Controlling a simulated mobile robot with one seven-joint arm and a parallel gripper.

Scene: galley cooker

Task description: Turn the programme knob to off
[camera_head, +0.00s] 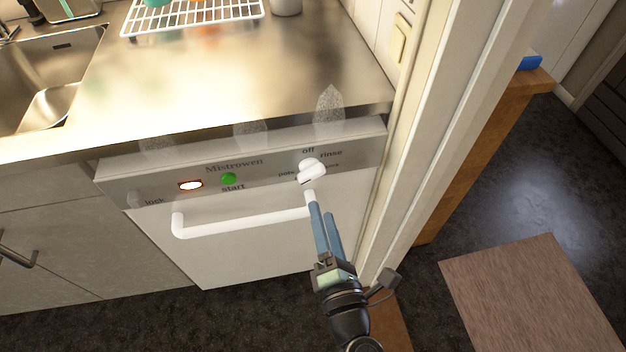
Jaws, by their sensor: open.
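The programme knob (312,170) is white and sits at the right of the dishwasher's grey control panel (265,162). The word "off" stands above it, "rinse" to its upper right and "pots" to its left; another label at its right is too small to read. The knob's pointer direction is hard to tell. My gripper (318,200) is open, with blue fingers reaching up from below. Its fingertips are just below the knob, close to the right end of the white door handle. Whether they touch either one I cannot tell.
The panel also has a lit orange-white lamp (190,185), a green start button (229,179) and a lock knob (134,199) at left. The white door handle (240,222) juts out below. A door frame (440,120) stands close on the right. The steel worktop (230,80) overhangs above.

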